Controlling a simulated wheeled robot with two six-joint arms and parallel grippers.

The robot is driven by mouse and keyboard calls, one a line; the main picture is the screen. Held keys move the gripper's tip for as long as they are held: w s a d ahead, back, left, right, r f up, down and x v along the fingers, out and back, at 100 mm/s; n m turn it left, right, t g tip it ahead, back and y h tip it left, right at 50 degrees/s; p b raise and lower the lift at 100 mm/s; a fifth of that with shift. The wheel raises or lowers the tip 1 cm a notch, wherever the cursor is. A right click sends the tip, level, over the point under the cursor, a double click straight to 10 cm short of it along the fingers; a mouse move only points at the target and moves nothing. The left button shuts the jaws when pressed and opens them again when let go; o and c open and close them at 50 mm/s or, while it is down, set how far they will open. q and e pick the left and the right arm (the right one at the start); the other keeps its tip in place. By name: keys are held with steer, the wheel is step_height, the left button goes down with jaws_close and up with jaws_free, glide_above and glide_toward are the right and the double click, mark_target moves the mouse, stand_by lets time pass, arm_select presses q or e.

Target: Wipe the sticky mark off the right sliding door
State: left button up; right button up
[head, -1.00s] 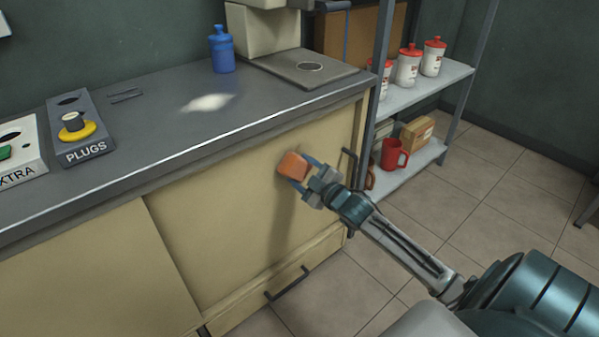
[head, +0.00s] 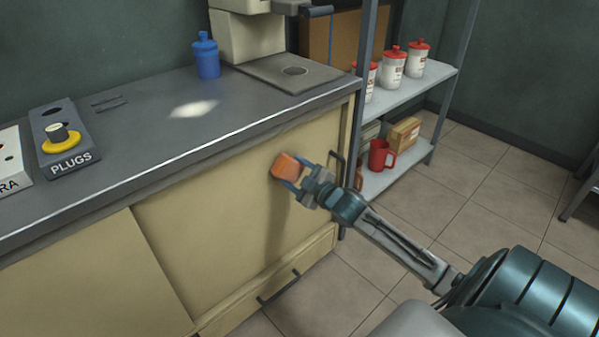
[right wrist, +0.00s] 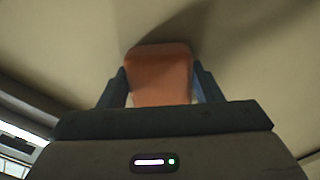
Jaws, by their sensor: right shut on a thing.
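The right sliding door (head: 220,215) is a flat cream panel on the front of the counter. My right gripper (head: 297,181) is shut on an orange sponge (head: 285,167) in front of the upper right part of this door. In the right wrist view the sponge (right wrist: 160,72) sits between the two blue fingers, with its far end at or very near the door surface (right wrist: 70,50); I cannot tell for sure if it touches. No sticky mark shows on the visible door; the sponge and gripper hide a patch of it. My left gripper is not in view.
A dark door handle (head: 335,168) is just right of the gripper. The grey counter top (head: 130,150) overhangs the door and holds a blue bottle (head: 206,56) and a plugs box (head: 62,140). A metal shelf (head: 405,95) with a red mug (head: 381,155) stands at right.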

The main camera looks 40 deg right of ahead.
mark_target(279, 177)
steer(key=shift+a, duration=1.05)
steer(key=shift+s+a+r, duration=0.1)
steer(key=shift+s+a, duration=0.1)
steer(key=shift+a, duration=1.75)
steer(key=shift+s+r+p, duration=0.15)
steer(key=shift+r+p, duration=0.95)
steer(key=shift+p, duration=0.1)
steer(key=shift+w+d+f+p, duration=0.1)
steer(key=shift+w+d+p, duration=0.1)
steer(key=shift+d, duration=0.75)
steer(key=shift+w+d+p, duration=0.1)
steer(key=shift+d+p, duration=0.05)
steer(key=shift+d, duration=0.8)
steer(key=shift+d+p, duration=0.3)
steer(key=shift+d, duration=1.6)
steer(key=shift+w+f+b, duration=0.1)
steer(key=shift+w+b, duration=0.05)
steer(key=shift+b, duration=0.3)
steer(key=shift+a, duration=0.85)
steer(key=shift+s+a, duration=0.2)
steer(key=shift+a, duration=1.3)
steer(key=shift+s+a, duration=0.15)
steer(key=shift+a, duration=1.3)
